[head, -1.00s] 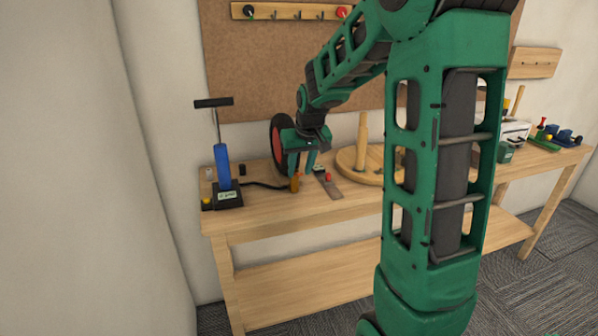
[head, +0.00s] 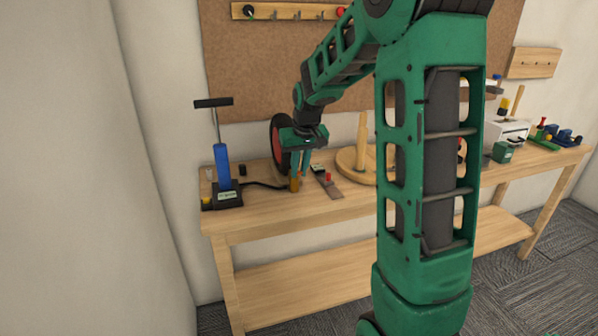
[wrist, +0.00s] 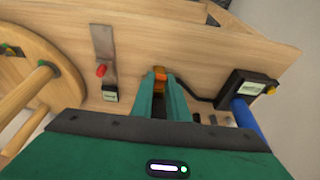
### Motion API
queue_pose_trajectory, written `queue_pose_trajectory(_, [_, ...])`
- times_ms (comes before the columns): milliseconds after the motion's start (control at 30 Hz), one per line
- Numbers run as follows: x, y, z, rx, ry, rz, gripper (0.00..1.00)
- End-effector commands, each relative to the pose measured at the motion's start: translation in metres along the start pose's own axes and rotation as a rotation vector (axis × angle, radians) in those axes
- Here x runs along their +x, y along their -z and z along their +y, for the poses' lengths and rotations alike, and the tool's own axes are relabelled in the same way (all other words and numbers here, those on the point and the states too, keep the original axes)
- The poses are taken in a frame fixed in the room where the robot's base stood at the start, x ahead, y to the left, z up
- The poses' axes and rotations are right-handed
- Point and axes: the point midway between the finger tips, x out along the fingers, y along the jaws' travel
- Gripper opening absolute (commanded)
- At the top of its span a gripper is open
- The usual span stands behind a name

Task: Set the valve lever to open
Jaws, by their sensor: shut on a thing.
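My gripper (head: 298,174) points down at the bench and its fingers are close together on a small orange-brown piece (head: 294,185) at the end of a black hose. In the wrist view my gripper (wrist: 160,82) has this orange piece (wrist: 160,73) between its fingertips, which partly hide it. The piece looks like the valve lever, but its setting cannot be read. The black hose (head: 262,184) runs left to a blue upright pump (head: 221,166) with a black T-handle.
A flat grey strip with a red knob (head: 328,177) lies just right of my gripper. A black wheel with a red hub (head: 277,140) stands behind it. A round wooden base with a peg (head: 362,145) is further right. The bench front (head: 270,218) is clear.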

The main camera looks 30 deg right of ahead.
Motion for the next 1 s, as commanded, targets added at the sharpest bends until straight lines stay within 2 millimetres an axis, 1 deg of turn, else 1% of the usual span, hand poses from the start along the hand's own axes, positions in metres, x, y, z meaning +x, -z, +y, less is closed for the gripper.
queue_pose_trajectory(33, [0.0,0.004,0.0,-0.001,0.0,-0.027,0.0])
queue_pose_trajectory(133, [-0.001,0.008,0.0,-0.001,0.0,-0.088,0.0])
queue_pose_trajectory(500, [-0.005,0.019,0.0,0.0,-0.001,-0.282,0.0])
queue_pose_trajectory(933, [-0.006,0.02,0.0,0.0,-0.001,-0.306,0.0])
queue_pose_trajectory(967, [-0.006,0.02,0.0,0.0,-0.001,-0.306,0.21])
queue_pose_trajectory(1000, [-0.006,0.02,0.0,0.0,-0.001,-0.306,0.31])
